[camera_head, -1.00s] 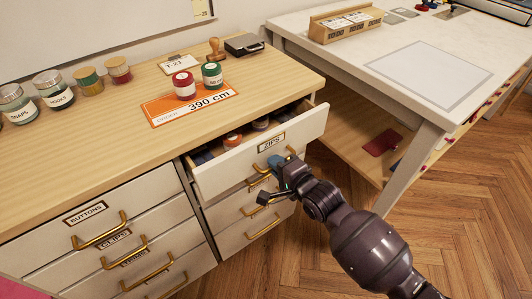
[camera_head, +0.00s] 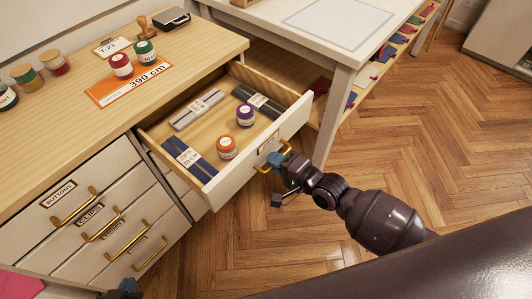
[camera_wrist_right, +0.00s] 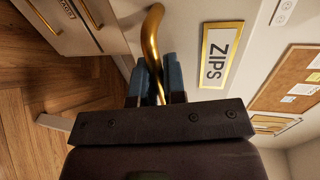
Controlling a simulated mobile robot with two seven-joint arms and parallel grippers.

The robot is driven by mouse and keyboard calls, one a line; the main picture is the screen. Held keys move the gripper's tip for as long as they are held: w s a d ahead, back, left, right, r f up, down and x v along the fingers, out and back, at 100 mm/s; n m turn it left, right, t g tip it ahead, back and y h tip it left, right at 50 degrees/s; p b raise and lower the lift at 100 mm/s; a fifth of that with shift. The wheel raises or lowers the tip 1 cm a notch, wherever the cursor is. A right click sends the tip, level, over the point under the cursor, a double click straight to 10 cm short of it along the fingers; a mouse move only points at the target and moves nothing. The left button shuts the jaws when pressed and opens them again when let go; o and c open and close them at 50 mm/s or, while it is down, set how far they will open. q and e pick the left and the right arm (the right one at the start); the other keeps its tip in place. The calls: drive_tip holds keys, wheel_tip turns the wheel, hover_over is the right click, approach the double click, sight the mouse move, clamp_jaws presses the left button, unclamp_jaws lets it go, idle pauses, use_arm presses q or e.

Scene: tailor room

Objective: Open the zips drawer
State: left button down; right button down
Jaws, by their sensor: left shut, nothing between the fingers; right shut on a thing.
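The zips drawer (camera_head: 245,172) is pulled well out of the wooden-topped cabinet, and its inside shows. My right gripper (camera_head: 281,158) is shut on the drawer's brass handle (camera_head: 264,169). The wrist view shows its blue fingers (camera_wrist_right: 156,88) on both sides of the handle (camera_wrist_right: 152,35), beside the ZIPS label (camera_wrist_right: 220,55). My left gripper (camera_head: 127,287) shows only partly at the bottom left edge, low in front of the cabinet, apart from the drawer.
Shut drawers with brass handles, such as the buttons drawer (camera_head: 75,190), stand left of the open one. Jars, a stamp (camera_head: 145,25) and an orange card (camera_head: 115,87) lie on the cabinet top. A white table (camera_head: 335,65) stands behind right. The wooden floor (camera_head: 430,145) right is clear.

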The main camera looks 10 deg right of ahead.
drive_tip(key=shift+s+d, duration=0.3)
drive_tip(key=shift+s, duration=0.1)
drive_tip(key=c, duration=1.2)
unclamp_jaws()
drive_tip(key=p+v, duration=0.1)
drive_tip(key=v, duration=0.9)
drive_tip(key=shift+s+d, duration=0.2)
drive_tip(key=shift+s, duration=0.15)
drive_tip(key=shift+r, duration=0.1)
